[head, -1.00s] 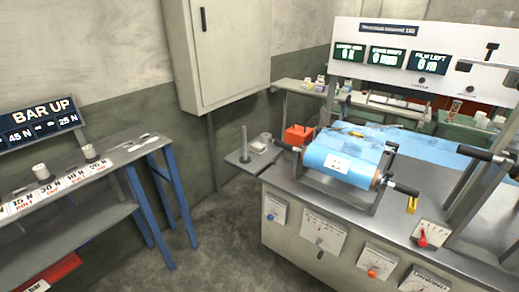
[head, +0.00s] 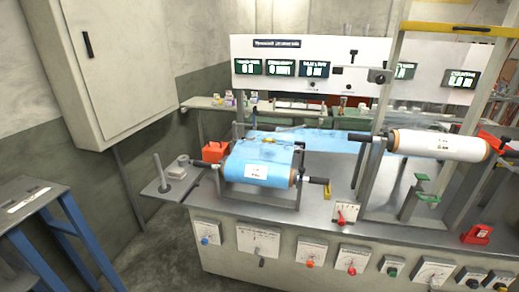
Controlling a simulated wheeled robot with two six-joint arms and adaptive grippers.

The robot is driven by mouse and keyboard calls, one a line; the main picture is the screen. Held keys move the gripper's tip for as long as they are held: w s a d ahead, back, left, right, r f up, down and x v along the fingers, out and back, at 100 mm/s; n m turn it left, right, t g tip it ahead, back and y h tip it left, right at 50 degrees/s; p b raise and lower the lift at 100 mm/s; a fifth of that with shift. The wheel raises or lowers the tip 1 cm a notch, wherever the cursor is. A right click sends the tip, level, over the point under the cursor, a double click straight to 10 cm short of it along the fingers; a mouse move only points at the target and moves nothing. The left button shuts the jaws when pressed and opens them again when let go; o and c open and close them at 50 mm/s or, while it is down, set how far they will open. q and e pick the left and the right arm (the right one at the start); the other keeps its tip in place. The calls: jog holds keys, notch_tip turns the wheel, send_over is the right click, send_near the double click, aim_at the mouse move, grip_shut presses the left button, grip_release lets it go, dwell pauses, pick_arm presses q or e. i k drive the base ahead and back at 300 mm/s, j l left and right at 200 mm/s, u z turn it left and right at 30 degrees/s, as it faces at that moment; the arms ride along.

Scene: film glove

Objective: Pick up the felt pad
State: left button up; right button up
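I cannot make out the felt pad for certain in the head view. A small grey item (head: 177,169) lies on the side plate (head: 157,188) at the left end of the machine, beside an upright post (head: 159,166); it is too small to tell whether it is the pad. Neither of my grippers is in view.
The machine bench (head: 300,209) fills the middle and right, with a blue film roll (head: 258,165), a white roll (head: 438,145), a red-orange block (head: 214,151) and a yellow-topped frame (head: 458,30). A blue-legged table (head: 32,196) stands at left. Floor shows between them.

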aim_at(174, 173)
jog(key=i+j, duration=0.25)
jog(key=j, duration=0.15)
jog(key=i+j+z, duration=0.15)
jog(key=i+j, duration=0.4)
jog(key=j, duration=0.25)
